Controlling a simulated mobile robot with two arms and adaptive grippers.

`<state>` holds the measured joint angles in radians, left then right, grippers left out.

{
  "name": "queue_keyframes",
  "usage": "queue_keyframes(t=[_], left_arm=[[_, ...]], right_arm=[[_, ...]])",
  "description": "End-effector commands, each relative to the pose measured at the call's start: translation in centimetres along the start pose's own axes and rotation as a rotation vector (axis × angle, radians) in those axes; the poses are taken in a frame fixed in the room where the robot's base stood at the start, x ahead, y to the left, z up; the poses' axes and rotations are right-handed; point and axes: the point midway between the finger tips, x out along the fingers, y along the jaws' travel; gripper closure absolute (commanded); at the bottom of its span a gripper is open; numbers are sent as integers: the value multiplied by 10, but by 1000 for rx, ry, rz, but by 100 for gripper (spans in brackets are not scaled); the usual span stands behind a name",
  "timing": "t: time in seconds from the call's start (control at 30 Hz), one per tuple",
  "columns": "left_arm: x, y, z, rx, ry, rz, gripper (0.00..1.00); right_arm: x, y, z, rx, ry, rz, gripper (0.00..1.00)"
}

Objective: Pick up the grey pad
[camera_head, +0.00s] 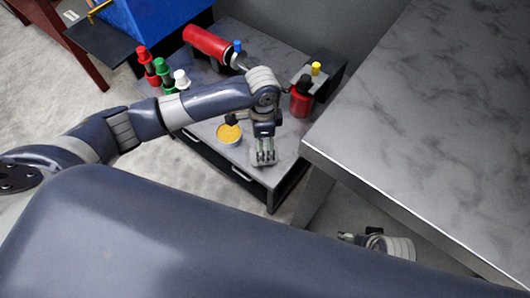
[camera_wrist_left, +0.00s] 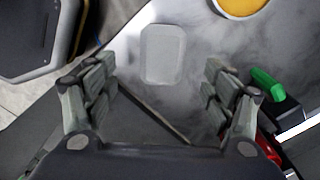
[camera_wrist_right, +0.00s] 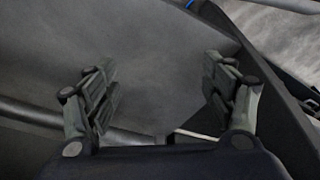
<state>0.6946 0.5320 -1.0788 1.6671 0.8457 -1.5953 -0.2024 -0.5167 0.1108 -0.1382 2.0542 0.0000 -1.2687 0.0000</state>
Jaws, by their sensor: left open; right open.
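The grey pad (camera_wrist_left: 162,54) is a flat, rounded rectangle lying on the grey marbled cabinet top, seen in the left wrist view. My left gripper (camera_wrist_left: 160,95) is open, its fingers apart on either side below the pad in that picture, with nothing between them. In the head view my left gripper (camera_head: 264,158) points down over the front part of the cabinet top, and the pad is not clearly visible there. My right gripper (camera_wrist_right: 160,90) is open and empty; in the head view it (camera_head: 345,237) is low beside the large table, away from the pad.
A round tin with yellow contents (camera_head: 229,133) stands left of my left gripper. The large marbled table (camera_head: 430,120) is at right.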

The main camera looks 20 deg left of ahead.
Motion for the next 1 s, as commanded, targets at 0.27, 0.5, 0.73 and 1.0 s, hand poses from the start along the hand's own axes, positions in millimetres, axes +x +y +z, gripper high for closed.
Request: queue_keyframes(t=[0.27,0.5,0.73,1.0], left_arm=[[24,0,-1,0,2,0,23],[40,-1,-2,0,0,0,23],[65,-2,-3,0,1,0,23],[76,-2,-3,1,2,-1,23]], right_arm=[[-24,2,-7,2,15,3,24],[-44,2,-10,3,28,4,24],[-80,3,-11,5,46,8,24],[-97,4,-10,6,50,9,24]])
